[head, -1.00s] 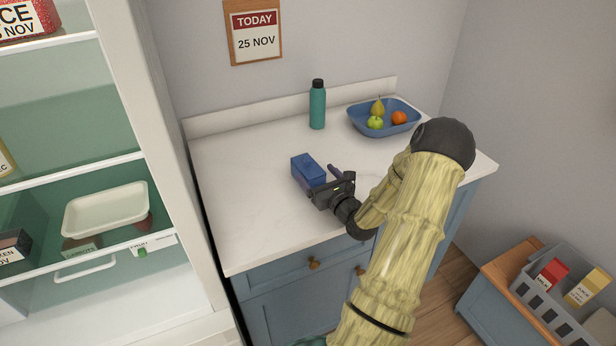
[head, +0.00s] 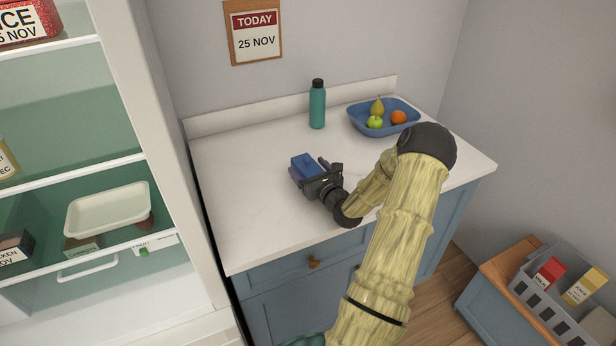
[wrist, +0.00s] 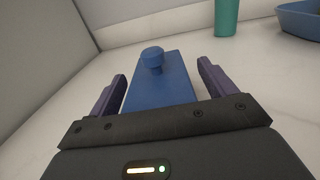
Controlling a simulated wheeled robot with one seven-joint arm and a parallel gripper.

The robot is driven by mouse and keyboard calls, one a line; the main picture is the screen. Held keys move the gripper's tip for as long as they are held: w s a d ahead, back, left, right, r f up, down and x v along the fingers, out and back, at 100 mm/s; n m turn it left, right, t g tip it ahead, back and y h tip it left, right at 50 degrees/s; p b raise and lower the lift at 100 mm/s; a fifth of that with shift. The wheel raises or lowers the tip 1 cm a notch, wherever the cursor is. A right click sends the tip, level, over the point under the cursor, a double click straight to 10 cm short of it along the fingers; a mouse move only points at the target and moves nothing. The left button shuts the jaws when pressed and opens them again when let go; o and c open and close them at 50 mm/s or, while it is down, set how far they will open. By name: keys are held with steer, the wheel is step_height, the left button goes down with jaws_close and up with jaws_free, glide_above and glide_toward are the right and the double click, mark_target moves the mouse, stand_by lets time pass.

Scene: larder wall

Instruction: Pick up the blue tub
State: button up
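The blue tub (head: 304,161) stands on the white countertop, left of its middle. In the wrist view the tub (wrist: 162,84) is a blue block with a round knob on top. My gripper (head: 310,168) is at the tub, and in the head view it hides the tub's near side. In the wrist view my gripper (wrist: 161,85) is open, with one purple finger on each side of the tub. A gap shows between the tub and the right finger; the left finger is closer to it.
A teal bottle (head: 317,105) and a blue fruit bowl (head: 357,121) stand at the back of the counter (head: 240,190). An open fridge (head: 165,150) is on the left. A grey crate (head: 545,317) with cartons sits at lower right.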

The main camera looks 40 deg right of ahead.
jaws_close()
steer(key=shift+r, duration=0.15)
step_height(320, 180, up, 10)
steer(key=shift+f, duration=0.1)
stand_by(0.6)
stand_by(0.4)
